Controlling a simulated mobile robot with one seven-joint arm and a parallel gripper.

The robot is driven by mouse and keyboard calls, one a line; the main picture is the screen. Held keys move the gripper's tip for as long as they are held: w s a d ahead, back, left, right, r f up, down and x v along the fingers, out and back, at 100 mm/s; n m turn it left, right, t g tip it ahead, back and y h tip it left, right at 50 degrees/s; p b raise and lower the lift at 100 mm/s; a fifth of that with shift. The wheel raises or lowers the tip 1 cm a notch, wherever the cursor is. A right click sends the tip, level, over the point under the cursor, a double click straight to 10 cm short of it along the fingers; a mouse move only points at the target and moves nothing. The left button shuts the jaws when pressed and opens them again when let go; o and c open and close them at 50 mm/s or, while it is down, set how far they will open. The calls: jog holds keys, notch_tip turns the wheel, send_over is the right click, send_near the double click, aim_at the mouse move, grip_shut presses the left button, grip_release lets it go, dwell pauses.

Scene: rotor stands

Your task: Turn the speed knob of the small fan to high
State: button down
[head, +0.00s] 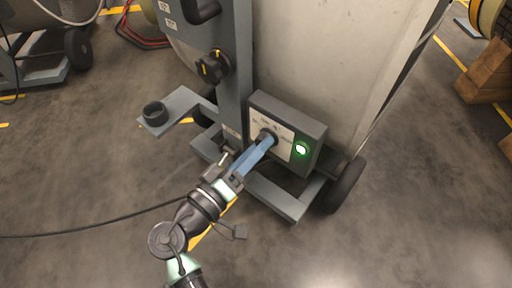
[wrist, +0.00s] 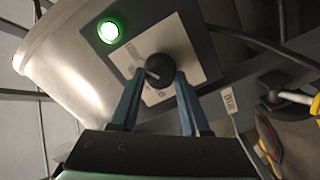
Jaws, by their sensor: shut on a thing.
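The fan's control box (head: 312,134) is a grey box low on the stand, with a light label plate and a lit green lamp (head: 301,149). The dark round speed knob (head: 267,135) sits on the plate. In the wrist view the knob (wrist: 158,71) has a pale pointer line and lies between the two blue fingers. My gripper (head: 266,142) is shut on the knob, reaching it from the lower left. The fingers partly hide the plate, and its markings are too small to read. The green lamp also shows in the wrist view (wrist: 109,31).
A black knob with a yellow mark (head: 212,66) is on the grey upright above left. A bracket with a black cap (head: 154,113) juts out left. A wheel (head: 344,186) stands at right. A black cable (head: 90,232) crosses the clear floor.

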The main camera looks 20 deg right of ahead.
jog(key=shift+c, duration=1.9)
grip_release()
jog(key=shift+a, duration=0.1)
jog(key=p+v, duration=0.5)
jog(key=v, duration=0.8)
jog(key=shift+p, duration=0.4)
